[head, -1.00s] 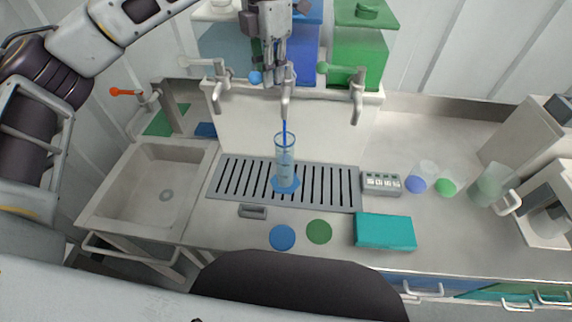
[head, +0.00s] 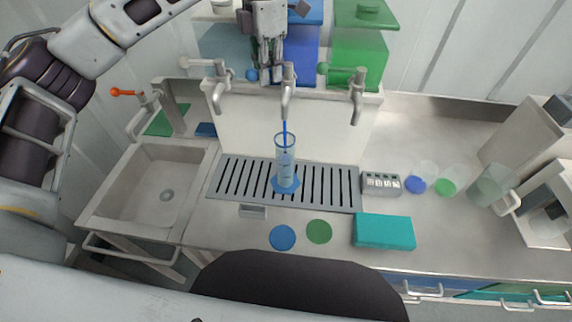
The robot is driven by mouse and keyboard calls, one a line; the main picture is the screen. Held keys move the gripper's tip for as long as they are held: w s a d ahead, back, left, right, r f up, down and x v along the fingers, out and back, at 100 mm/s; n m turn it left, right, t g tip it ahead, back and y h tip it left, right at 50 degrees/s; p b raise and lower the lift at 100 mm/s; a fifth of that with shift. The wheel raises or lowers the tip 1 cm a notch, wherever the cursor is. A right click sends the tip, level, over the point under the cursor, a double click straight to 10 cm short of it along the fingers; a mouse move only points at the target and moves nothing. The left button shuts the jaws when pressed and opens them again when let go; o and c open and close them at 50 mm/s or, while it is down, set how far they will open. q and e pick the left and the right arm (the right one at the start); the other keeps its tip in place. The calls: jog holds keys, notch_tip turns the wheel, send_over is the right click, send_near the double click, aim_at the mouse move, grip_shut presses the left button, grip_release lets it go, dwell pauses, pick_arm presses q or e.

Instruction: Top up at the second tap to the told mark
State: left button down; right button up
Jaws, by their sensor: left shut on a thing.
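The second tap (head: 287,96) is the middle one of three, with a blue knob (head: 252,75) on its lever. My left gripper (head: 266,80) comes down from above and is shut on this lever, between knob and spout. A blue stream (head: 285,128) runs from the spout into a clear measuring cylinder (head: 285,150). The cylinder stands upright on its blue foot on the slotted drain grate (head: 230,178), with blue liquid inside. Its marks are too small to read. My right gripper is not in view.
A grey counter box with several small windows (head: 381,184), a teal cloth (head: 384,231) and blue (head: 282,237) and green (head: 319,231) discs lie around the grate. Clear vessels (head: 492,185) stand at the right. A sink (head: 160,185) is at left.

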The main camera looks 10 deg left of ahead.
pick_arm(q)
jog(key=shift+w+a+m, duration=0.45)
jog(key=shift+w+m, duration=0.05)
jog(key=shift+m, duration=0.6)
jog(key=shift+w, duration=0.1)
jog(key=shift+w+a+r+m+p, duration=0.1)
jog(key=shift+w+m+p, duration=0.3)
jog(key=shift+m, duration=0.8)
jog(key=shift+w+a+m+p, duration=0.1)
jog(key=shift+w+m+p, duration=0.3)
jog(key=shift+m, duration=0.8)
